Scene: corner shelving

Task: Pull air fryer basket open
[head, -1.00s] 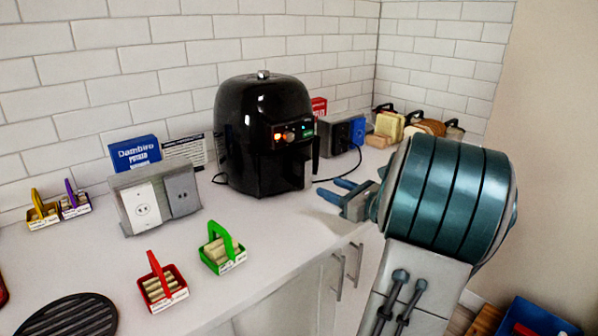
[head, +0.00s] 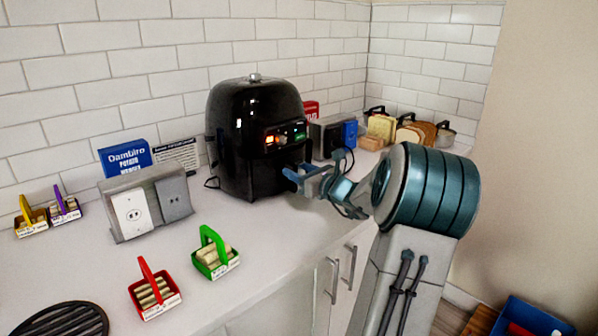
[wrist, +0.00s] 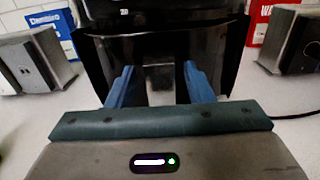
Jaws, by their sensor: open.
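The black air fryer (head: 240,140) stands upright on the counter against the tiled wall, with lit controls on its front. It also fills the upper middle of the wrist view (wrist: 165,40). Its basket looks shut in the body. My gripper (head: 292,175) is at the front of the fryer, at the height of the basket handle. In the wrist view my gripper (wrist: 160,85) has its two blue fingers apart, one on each side of the dark basket handle (wrist: 160,80). I cannot tell whether the fingers touch the handle.
An outlet box (head: 147,205) and a blue potato box (head: 125,157) stand left of the fryer. Red (head: 154,290) and green (head: 214,255) small baskets sit on the front counter. A dark outlet box (head: 327,137) and bread (head: 410,132) are to the right.

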